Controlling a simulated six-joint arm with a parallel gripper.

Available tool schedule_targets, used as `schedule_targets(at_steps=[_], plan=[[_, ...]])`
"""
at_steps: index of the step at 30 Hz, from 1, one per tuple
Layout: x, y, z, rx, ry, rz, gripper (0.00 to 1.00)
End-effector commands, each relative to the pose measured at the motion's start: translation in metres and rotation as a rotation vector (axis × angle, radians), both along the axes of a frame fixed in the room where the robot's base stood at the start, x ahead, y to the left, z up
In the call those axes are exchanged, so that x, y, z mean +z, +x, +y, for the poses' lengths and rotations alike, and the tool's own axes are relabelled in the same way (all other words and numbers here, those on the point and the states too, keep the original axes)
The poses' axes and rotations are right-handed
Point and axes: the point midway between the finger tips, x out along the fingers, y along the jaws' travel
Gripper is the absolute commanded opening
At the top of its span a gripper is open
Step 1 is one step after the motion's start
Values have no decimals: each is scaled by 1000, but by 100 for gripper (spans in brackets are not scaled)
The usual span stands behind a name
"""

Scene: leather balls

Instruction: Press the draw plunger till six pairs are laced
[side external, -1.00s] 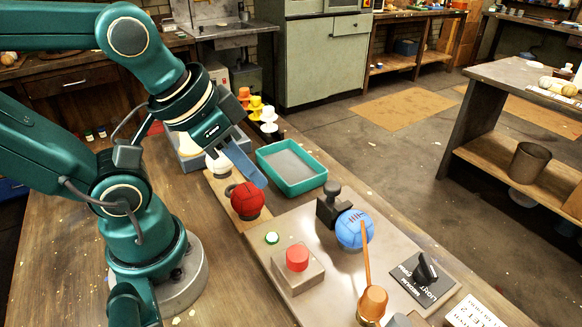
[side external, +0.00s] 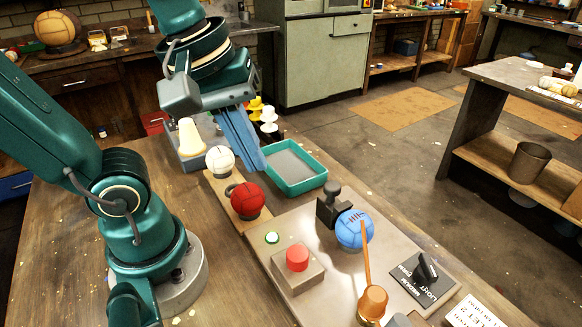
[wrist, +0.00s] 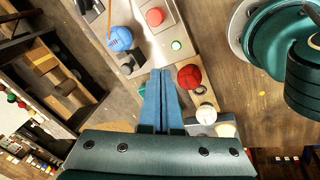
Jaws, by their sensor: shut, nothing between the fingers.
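A red round-topped plunger (side external: 297,257) stands on a square grey block on the metal plate; it shows in the wrist view too (wrist: 155,17). A blue ball (side external: 355,230) with a row of dark lacing sits against a black clamp (side external: 331,204); the ball is also in the wrist view (wrist: 119,39). The number of laced pairs is too small to tell. My gripper (side external: 256,164) is shut and empty, its blue fingers pointing down in the air near the teal tray, away from the plunger. Its fingertips show in the wrist view (wrist: 162,72).
A red ball (side external: 248,199) and a white ball (side external: 220,160) sit on a wooden strip. The teal tray (side external: 320,180) is empty. A green lamp (side external: 272,238), a copper-coloured piece with a stick (side external: 373,300) and a black selector (side external: 425,272) are on or by the plate.

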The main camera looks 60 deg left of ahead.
Motion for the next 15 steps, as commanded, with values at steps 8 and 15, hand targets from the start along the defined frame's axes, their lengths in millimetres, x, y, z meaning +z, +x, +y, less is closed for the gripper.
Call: schedule_targets(at_steps=[8, 15], plan=[[22, 13, -21, 437, -116, 162, 0], [27, 29, -45, 640, -111, 271, 0]])
